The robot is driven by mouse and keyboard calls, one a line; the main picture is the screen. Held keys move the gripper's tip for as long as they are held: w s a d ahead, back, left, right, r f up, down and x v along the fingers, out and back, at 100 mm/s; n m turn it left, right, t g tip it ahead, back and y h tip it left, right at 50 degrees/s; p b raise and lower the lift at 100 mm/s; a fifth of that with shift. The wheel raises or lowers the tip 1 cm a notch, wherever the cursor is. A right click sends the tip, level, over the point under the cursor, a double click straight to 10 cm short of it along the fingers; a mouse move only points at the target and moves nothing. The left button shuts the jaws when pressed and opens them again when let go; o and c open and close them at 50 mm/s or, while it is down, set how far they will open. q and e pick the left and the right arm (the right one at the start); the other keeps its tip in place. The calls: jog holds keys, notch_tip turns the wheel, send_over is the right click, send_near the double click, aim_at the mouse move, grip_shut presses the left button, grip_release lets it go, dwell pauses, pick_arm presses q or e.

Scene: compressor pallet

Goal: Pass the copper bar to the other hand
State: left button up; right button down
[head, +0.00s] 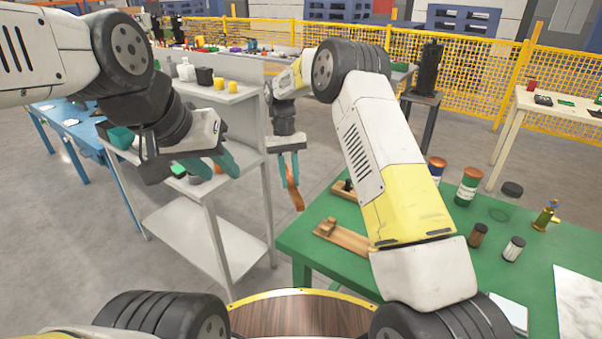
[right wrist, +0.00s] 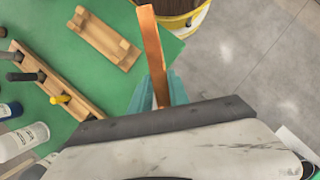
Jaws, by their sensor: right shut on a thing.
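The copper bar (head: 293,189) hangs from my right gripper (head: 288,158) in the head view, tilted, with its lower part free in the air between the shelf and the green table. In the right wrist view the bar (right wrist: 152,45) sticks out between the teal fingers of my right gripper (right wrist: 158,94), which are shut on it. My left gripper (head: 218,168) is to the left in the head view, in front of the grey shelf. Its teal fingers are spread apart with nothing between them. It is apart from the bar.
The grey shelf unit (head: 206,217) stands at left with bottles and yellow cups. The green table (head: 455,262) at right carries a wooden holder (head: 343,237), jars and a white sheet (head: 578,300). A wooden rack (right wrist: 60,88) shows in the right wrist view. Floor shows between shelf and table.

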jog(key=s+d+r, duration=0.5)
jog(key=s+r, duration=0.1)
jog(key=s, duration=0.1)
pick_arm(q)
jog(key=shift+o, duration=1.2)
jog(key=m+g+y, duration=0.2)
jog(key=m+y, duration=0.1)
jog(key=m, duration=2.9)
send_near(297, 209)
jog(key=x, duration=0.7)
pick_arm(e)
jog(key=a+f, duration=0.5)
jog(key=f, duration=0.1)
